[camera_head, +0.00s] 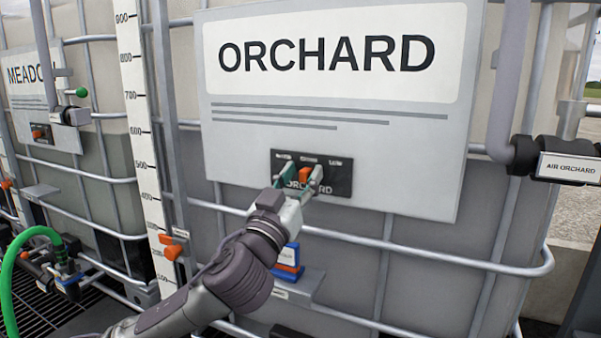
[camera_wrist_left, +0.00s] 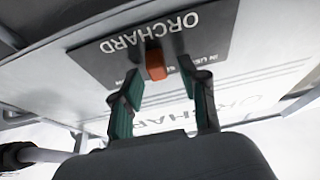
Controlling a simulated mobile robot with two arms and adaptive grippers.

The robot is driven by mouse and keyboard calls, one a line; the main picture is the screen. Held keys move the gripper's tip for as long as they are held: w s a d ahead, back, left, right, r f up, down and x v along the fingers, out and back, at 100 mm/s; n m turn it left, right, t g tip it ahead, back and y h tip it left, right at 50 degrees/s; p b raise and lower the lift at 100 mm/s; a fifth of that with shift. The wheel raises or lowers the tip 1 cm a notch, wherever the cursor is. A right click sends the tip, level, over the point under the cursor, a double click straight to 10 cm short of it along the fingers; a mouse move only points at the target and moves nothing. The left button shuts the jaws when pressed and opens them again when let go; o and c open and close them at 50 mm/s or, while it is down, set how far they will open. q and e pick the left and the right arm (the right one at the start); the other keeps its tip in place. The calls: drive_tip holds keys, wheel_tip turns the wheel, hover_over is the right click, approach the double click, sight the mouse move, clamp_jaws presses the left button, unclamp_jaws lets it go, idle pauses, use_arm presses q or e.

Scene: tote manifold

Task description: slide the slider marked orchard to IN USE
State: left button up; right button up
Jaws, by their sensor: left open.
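The orange slider (camera_head: 304,175) sits on a dark plate (camera_head: 340,180) lettered ORCHARD, low on the large ORCHARD sign (camera_head: 240,130). It is near the middle of the plate's row of small labels. My left gripper (camera_head: 298,172) is open at the plate, with one finger on each side of the slider. In the left wrist view the orange slider (camera_wrist_left: 155,62) shows beyond and between the green-padded fingertips (camera_wrist_left: 165,85), apart from both. The IN USE label (camera_wrist_left: 188,62) is partly hidden by a finger in that view. My right gripper is not in view.
The sign hangs on a caged tank with metal bars (camera_head: 400,248). A grey pipe with an AIR ORCHARD tag (camera_head: 568,168) is at right. A MEADOW sign (camera_head: 40,95) with its own slider and a green hose (camera_head: 12,270) are at left. A blue and orange block (camera_head: 288,262) is below my gripper.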

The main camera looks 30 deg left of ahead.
sight(283, 160)
use_arm(q)
clamp_jaws()
drive_tip(key=shift+a, duration=0.1)
drive_tip(key=shift+a+f+b, duration=0.15)
drive_tip(key=shift+a+b, duration=0.2)
drive_tip(key=shift+b, duration=0.1)
drive_tip(key=a+b, duration=0.1)
drive_tip(key=a, duration=0.3)
drive_tip(key=shift+s+b, duration=0.1)
drive_tip(key=shift+b, duration=0.3)
drive_tip(key=shift+a, duration=0.25)
drive_tip(key=shift+r, duration=0.2)
